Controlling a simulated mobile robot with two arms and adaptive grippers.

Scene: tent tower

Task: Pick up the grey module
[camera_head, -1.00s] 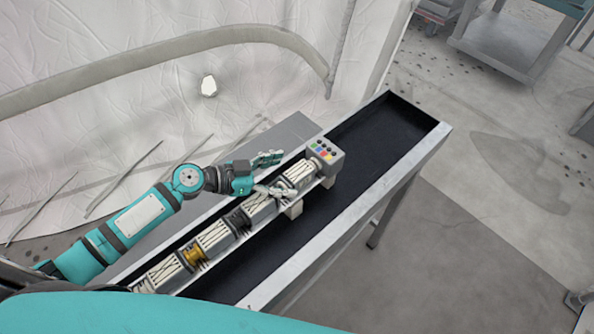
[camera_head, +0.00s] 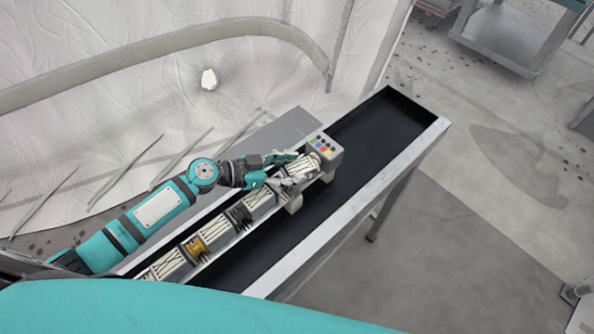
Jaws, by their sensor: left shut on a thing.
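A row of grey modules with white strung faces lies along a rail in a long black-lined trough. My left gripper (camera_head: 291,169) is at the far end of this row, with its fingers on either side of the end grey module (camera_head: 303,164). It is shut on that module, whose near part is partly hidden by the fingers. A grey box with coloured buttons (camera_head: 326,149) sits right beyond it, seemingly touching. The module still appears in line with the row; I cannot tell if it is lifted. My right gripper is not in view.
Other modules (camera_head: 258,197) and a yellow-brown ring (camera_head: 195,247) lie nearer along the row. The trough (camera_head: 400,165) has raised metal walls, and its far end is empty. White tent fabric (camera_head: 110,130) hangs at the left; a cart (camera_head: 510,42) stands far off at upper right.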

